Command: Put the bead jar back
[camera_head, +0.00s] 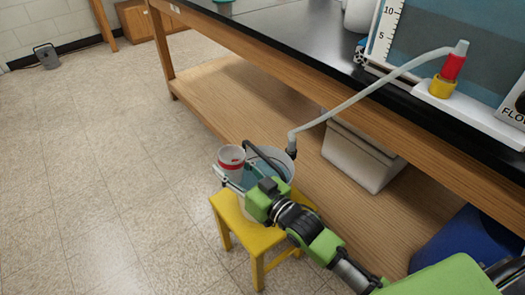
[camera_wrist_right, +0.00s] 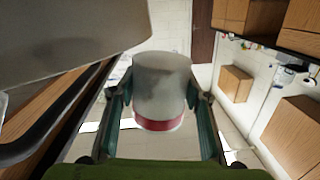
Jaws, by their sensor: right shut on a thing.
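A jar (camera_head: 231,158), pale with a red band, is in my right gripper (camera_head: 229,176), beside the rim of a whitish bucket. The jar also shows large in the right wrist view (camera_wrist_right: 162,82), with one gripper finger on each side of it. I take it to be the bead jar; its contents cannot be made out. My left gripper does not show in either view.
The bucket (camera_head: 286,164) stands on a yellow stool (camera_head: 228,213), with a hose running from it to the tank on the black bench top (camera_head: 295,38). A grey bin (camera_head: 358,158) sits on the wooden lower shelf (camera_head: 228,98).

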